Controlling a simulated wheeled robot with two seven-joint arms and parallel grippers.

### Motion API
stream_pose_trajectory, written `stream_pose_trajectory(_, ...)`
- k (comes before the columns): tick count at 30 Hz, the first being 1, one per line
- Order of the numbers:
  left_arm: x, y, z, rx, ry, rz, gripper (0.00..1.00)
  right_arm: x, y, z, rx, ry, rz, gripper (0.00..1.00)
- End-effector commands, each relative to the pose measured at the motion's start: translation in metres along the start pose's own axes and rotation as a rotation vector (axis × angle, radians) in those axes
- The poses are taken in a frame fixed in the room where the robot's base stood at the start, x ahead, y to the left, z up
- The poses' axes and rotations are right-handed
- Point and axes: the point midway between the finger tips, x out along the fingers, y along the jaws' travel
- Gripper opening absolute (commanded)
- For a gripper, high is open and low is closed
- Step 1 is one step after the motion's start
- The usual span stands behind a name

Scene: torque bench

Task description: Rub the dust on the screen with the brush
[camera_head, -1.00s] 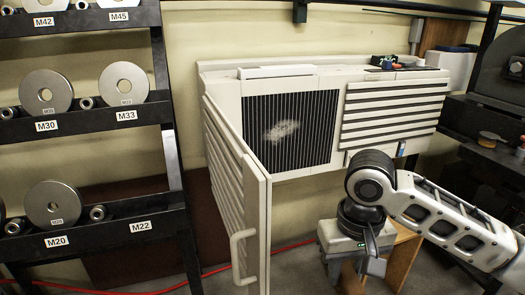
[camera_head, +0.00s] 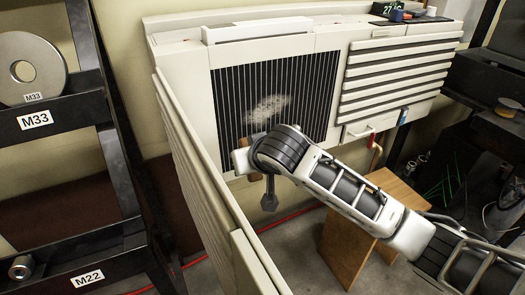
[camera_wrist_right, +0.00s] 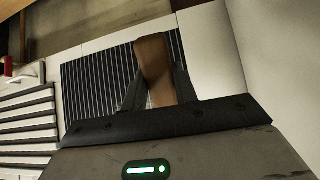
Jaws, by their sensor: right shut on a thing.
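The screen (camera_head: 312,90) is a dark, vertically ribbed panel in a pale cabinet, and it also shows in the wrist view (camera_wrist_right: 88,92). A pale grey dust patch (camera_head: 268,108) lies on its middle in the head view. My right gripper (camera_wrist_right: 157,88) is shut on the brush (camera_wrist_right: 153,58), whose brown body stands up between the fingers, in front of the screen. In the head view my wrist hides most of the brush, just below the dust. I cannot tell whether the brush touches the screen. My left gripper is not in view.
The open slatted door (camera_head: 205,175) stands left of the screen, close to my right wrist. A louvred panel (camera_head: 395,75) is at right. A rack (camera_head: 60,120) stands far left. A wooden stand (camera_head: 355,245) is below my arm.

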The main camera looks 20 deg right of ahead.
Motion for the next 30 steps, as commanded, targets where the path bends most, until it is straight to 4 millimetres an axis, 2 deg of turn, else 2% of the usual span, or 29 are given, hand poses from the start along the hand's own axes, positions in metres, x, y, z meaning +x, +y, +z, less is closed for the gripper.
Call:
stream_pose_trajectory(6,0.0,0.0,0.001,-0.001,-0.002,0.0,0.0,0.013,0.015,-0.018,-0.028,0.391,-0.054,0.1)
stream_pose_trajectory(12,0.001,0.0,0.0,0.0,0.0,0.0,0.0,0.011,0.026,-0.017,-0.026,0.633,-0.066,0.1)
stream_pose_trajectory(21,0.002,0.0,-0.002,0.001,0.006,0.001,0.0,0.01,0.029,-0.011,-0.025,0.755,-0.064,0.1)
stream_pose_trajectory(30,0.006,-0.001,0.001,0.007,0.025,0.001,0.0,0.03,0.027,-0.03,-0.026,0.759,-0.065,0.1)
